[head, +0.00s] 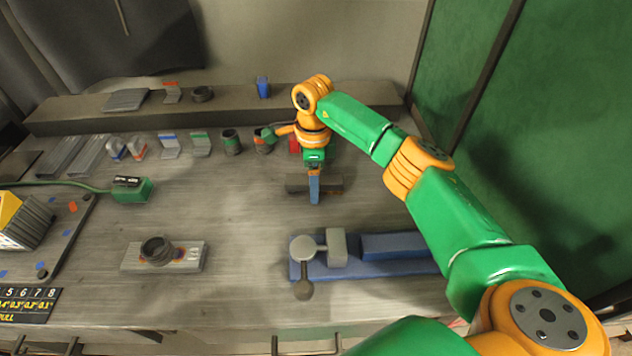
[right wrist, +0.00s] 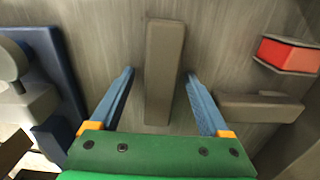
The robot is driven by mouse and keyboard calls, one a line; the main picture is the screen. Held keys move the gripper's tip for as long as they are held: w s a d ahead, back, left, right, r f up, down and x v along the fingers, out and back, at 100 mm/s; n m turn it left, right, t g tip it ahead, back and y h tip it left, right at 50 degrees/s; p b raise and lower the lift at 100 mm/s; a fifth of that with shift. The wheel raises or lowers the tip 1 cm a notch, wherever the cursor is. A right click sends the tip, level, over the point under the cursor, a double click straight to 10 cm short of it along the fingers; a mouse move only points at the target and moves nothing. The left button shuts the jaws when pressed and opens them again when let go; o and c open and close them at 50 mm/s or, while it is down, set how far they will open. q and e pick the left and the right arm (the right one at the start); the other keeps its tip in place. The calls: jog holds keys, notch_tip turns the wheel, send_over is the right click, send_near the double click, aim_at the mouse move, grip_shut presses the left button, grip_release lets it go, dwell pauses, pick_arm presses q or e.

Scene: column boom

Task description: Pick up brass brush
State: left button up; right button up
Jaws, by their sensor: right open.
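A plain brown bar (right wrist: 163,70), the likely brass brush, lies on the grey wooden table; no bristles show. In the right wrist view it lies lengthwise between the two blue fingers of my right gripper (right wrist: 160,100), with a gap on each side. The gripper is open and empty. In the head view my right gripper (head: 314,190) points down over the brown bar (head: 296,184) and hides its middle.
A second brown bar (right wrist: 262,108) lies beyond the right finger, near a red-faced block (right wrist: 288,55). A blue-based vise (head: 385,268) stands nearer me. Cups (head: 231,142) and small holders line the back. A grey block with a dark ring (head: 190,257) is front left.

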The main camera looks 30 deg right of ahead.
jog(key=shift+f, duration=0.15)
grip_shut()
dwell(0.4)
